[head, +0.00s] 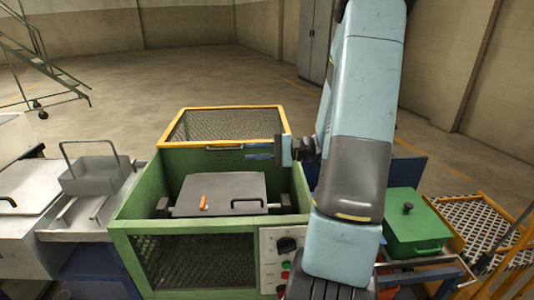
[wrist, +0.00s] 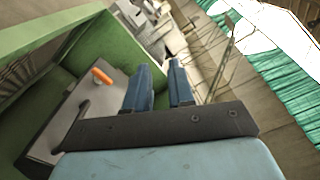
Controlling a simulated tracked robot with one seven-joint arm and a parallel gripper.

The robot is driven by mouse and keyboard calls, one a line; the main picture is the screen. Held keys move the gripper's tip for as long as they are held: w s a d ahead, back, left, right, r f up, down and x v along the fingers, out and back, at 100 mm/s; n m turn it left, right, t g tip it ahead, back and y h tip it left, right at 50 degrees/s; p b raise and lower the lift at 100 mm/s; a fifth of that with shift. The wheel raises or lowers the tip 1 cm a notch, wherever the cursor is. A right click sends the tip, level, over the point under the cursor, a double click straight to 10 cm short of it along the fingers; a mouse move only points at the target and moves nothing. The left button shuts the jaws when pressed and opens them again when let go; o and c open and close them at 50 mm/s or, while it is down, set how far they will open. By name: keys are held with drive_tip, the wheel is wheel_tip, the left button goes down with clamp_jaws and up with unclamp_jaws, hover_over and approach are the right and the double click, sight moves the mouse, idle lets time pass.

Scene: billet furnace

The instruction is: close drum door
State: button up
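The green machine housing (head: 128,222) stands open at the top, with a grey drum inside. A flat grey panel (head: 225,185), which looks like the drum door, lies roughly level there, with an orange latch (head: 203,203) and a dark bar handle (head: 262,201). I cannot tell whether the panel sits flush. In the wrist view the panel (wrist: 90,105), orange latch (wrist: 102,76) and handle (wrist: 75,127) are left of the fingers. My gripper (head: 258,151) is above the housing's back right part, fingers pointing left, apart and empty. The fingers also show in the wrist view (wrist: 160,72).
The yellow-framed mesh guard (head: 222,107) stands raised behind the drum. A control panel (head: 283,249) is at the housing's front right. A wire-handled tray (head: 95,175) stands left; a green lidded box (head: 414,228) stands right. Floor behind is mostly clear.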

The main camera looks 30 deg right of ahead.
drive_tip(key=s+a+r, duration=0.1)
drive_tip(key=s+r, duration=0.3)
drive_tip(key=s, duration=0.5)
drive_tip(key=shift+s+a+r, duration=0.15)
drive_tip(key=shift+s+r, duration=0.1)
drive_tip(key=shift+r, duration=0.1)
drive_tip(key=shift+a, duration=0.1)
drive_tip(key=s+a+n+g+h, duration=0.6)
drive_tip(key=s+a+g+h, duration=0.2)
wheel_tip(320, 180, up, 9)
drive_tip(key=s+d+n+t+h, duration=0.1)
drive_tip(key=n+t+h, duration=0.3)
drive_tip(key=t+h, duration=0.2)
drive_tip(key=shift+s+d+h, duration=0.3)
drive_tip(key=shift+d+h, duration=0.1)
drive_tip(key=shift+h, duration=0.8)
